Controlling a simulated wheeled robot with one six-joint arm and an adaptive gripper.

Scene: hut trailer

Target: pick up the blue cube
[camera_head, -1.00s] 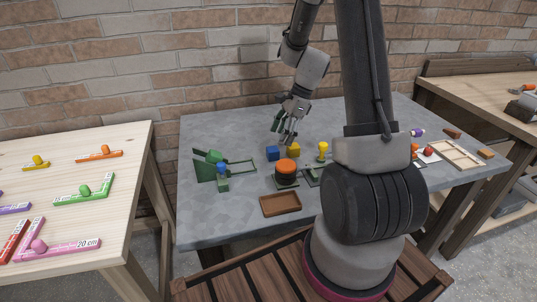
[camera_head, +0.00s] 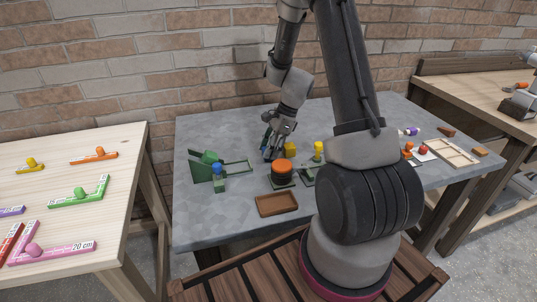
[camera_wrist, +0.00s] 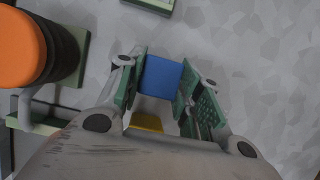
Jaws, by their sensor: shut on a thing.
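The blue cube (camera_wrist: 161,78) is between the two green-padded fingers of my gripper (camera_wrist: 165,88) in the wrist view. The gripper is shut on it. In the head view my gripper (camera_head: 272,153) is low over the grey table, and its fingers hide most of the cube. Whether the cube touches the table cannot be told. The yellow cube (camera_head: 290,148) is just right of my gripper; part of it (camera_wrist: 147,121) also shows below the blue cube in the wrist view.
An orange-topped dark cylinder (camera_head: 282,168) on a green base stands close to the gripper. A brown tray (camera_head: 277,210) lies at the table's front. A green ramp-like frame (camera_head: 200,168) stands left, and a yellow-topped piece (camera_head: 318,148) right. The table's front left is clear.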

